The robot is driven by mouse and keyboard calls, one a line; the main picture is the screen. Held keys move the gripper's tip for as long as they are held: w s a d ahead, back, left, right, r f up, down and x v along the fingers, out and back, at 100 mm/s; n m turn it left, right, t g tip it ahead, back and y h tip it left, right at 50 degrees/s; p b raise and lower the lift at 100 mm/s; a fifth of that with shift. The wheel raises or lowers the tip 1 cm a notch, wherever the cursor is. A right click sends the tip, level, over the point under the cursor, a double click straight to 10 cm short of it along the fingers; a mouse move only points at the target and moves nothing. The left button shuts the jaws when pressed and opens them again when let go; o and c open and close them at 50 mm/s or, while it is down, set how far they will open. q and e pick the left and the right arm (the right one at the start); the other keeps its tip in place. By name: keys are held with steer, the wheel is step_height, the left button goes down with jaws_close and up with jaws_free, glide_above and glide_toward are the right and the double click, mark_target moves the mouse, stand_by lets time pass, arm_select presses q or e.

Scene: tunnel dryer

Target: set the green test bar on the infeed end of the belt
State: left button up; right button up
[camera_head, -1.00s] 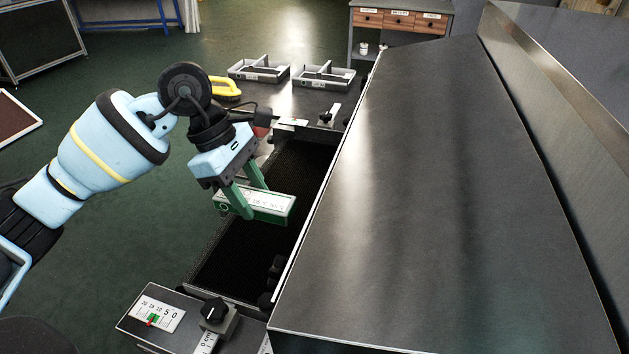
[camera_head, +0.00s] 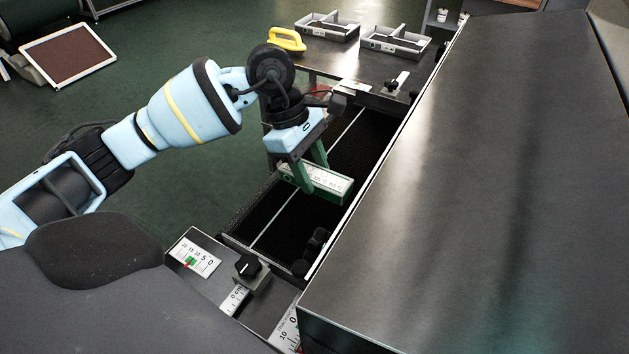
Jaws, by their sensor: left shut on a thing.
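The green test bar (camera_head: 330,184) has a pale printed label on top. My left gripper (camera_head: 314,174) is shut on it, with one finger on each side near the bar's left part. The bar lies over the dark mesh belt (camera_head: 262,208), close to the edge of the big metal hood. I cannot tell whether the bar touches the belt or hangs just above it. A white line runs lengthwise along the belt, and the bar and gripper hide part of it. My right gripper is not in view.
The metal hood (camera_head: 450,190) fills the right side. A scale panel with a black knob (camera_head: 248,266) stands at the belt's near end. Small dark blocks (camera_head: 313,245) sit by the hood. Two grey trays (camera_head: 395,42) and a yellow handle (camera_head: 286,39) lie on the far table.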

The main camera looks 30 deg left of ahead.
arm_select(q)
steer(key=shift+f, duration=1.85)
steer(key=shift+f, duration=0.1)
steer(key=o, duration=1)
steer(key=shift+o, duration=0.2)
steer(key=v, duration=1.2)
steer(key=shift+a, duration=0.1)
